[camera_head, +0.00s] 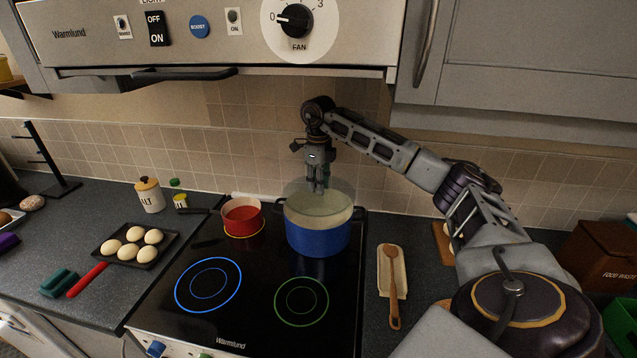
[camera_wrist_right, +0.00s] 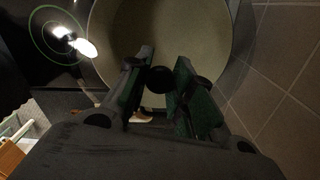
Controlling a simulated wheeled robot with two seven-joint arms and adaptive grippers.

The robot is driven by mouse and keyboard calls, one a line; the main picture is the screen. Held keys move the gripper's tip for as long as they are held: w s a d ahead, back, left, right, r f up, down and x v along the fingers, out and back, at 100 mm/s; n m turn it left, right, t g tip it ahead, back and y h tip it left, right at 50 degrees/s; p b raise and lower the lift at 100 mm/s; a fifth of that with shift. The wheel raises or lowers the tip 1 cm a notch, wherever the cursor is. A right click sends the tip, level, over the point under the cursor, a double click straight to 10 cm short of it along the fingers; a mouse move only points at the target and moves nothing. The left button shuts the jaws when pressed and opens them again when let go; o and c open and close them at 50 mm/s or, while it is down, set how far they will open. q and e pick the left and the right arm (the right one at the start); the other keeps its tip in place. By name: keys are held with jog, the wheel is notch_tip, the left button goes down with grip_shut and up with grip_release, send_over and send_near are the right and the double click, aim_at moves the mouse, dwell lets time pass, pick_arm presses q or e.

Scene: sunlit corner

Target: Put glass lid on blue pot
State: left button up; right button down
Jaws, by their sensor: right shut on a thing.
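The blue pot (camera_head: 318,240), with a pale inside, stands on the back right of the hob. The clear glass lid (camera_head: 345,188) is over the pot's opening, seemingly a little above the rim; I cannot tell whether its edge touches. My right gripper (camera_head: 318,188) points down above the pot, shut on the lid's knob. In the right wrist view the dark round knob (camera_wrist_right: 158,79) sits between the green-padded fingers, with the pot's pale inside (camera_wrist_right: 190,30) behind it. My left gripper is not in view.
A red pan (camera_head: 243,219) stands left of the pot. The front rings of the black hob (camera_head: 250,268) are clear. A wooden spoon (camera_head: 392,285) lies on a rest to the right. The tiled wall (camera_head: 260,165) is close behind, and the hood (camera_head: 230,45) hangs above.

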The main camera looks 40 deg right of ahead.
jog(key=shift+f+b, duration=0.35)
jog(key=shift+f, duration=0.3)
jog(key=shift+f+b, duration=0.4)
jog(key=shift+f, duration=0.65)
jog(key=shift+p, duration=0.4)
dwell(0.7)
jog(key=shift+f, duration=0.55)
dwell(1.6)
jog(key=shift+p, duration=0.3)
dwell(0.7)
jog(key=c, duration=1.2)
grip_release()
jog(key=shift+o, duration=0.2)
